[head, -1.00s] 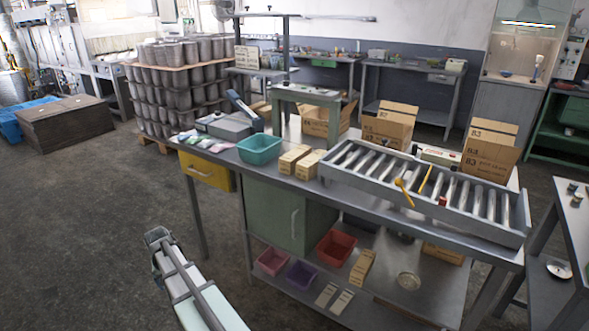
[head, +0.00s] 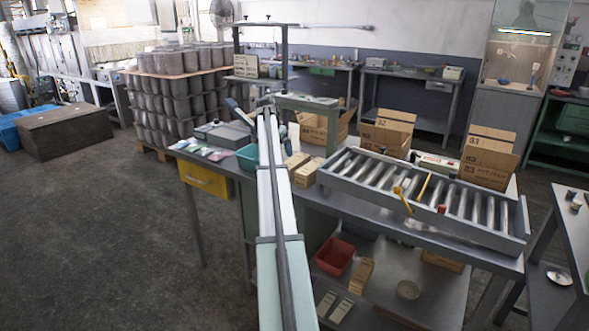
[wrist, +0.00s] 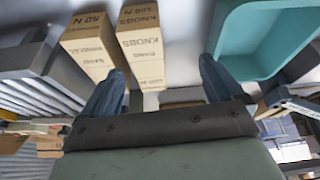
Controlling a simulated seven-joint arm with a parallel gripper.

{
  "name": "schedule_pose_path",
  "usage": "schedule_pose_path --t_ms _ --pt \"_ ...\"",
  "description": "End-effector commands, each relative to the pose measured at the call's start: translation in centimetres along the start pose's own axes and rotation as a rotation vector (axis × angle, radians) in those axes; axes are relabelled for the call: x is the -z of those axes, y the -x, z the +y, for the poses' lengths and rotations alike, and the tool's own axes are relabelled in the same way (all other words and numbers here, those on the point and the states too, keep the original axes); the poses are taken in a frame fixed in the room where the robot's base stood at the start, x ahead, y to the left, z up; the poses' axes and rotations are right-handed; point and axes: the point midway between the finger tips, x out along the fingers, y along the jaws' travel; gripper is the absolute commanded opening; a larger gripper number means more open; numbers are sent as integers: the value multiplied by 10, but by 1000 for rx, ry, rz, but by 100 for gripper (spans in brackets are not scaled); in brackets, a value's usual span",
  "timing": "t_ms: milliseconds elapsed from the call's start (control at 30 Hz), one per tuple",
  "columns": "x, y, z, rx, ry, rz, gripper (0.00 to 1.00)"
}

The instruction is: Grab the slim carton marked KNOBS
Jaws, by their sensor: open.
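The slim tan carton marked KNOBS (wrist: 142,42) lies on the metal table in the wrist view, between the teal bin and a similar tan carton (wrist: 90,45) whose marking is hard to read. In the head view the KNOBS carton (head: 296,160) is the one nearer the bin, partly hidden by my arm; the other carton (head: 307,173) is right of it. My gripper (wrist: 162,66) is open and empty. Its two fingers point toward the KNOBS carton's end, one on each side in the picture, with no contact visible. In the head view my gripper (head: 266,103) is small and its fingers are unclear.
The teal bin (wrist: 262,45) is close to one finger; it also shows in the head view (head: 247,158). A grey roller tray (head: 425,195) stands right of the cartons. A green stand (head: 306,103) and open cardboard boxes (head: 388,132) are behind.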

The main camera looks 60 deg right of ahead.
Motion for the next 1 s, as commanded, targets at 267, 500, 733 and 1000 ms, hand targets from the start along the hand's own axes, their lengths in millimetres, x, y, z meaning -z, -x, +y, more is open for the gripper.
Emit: schedule_pose_path --t_ms 267,500,733,1000 --pt "43 13 27 -17 -74 17 94" --pt "43 -12 28 -18 -74 15 94" --pt "44 -52 28 -18 -73 15 94" --pt "43 -73 28 -17 -72 16 94"
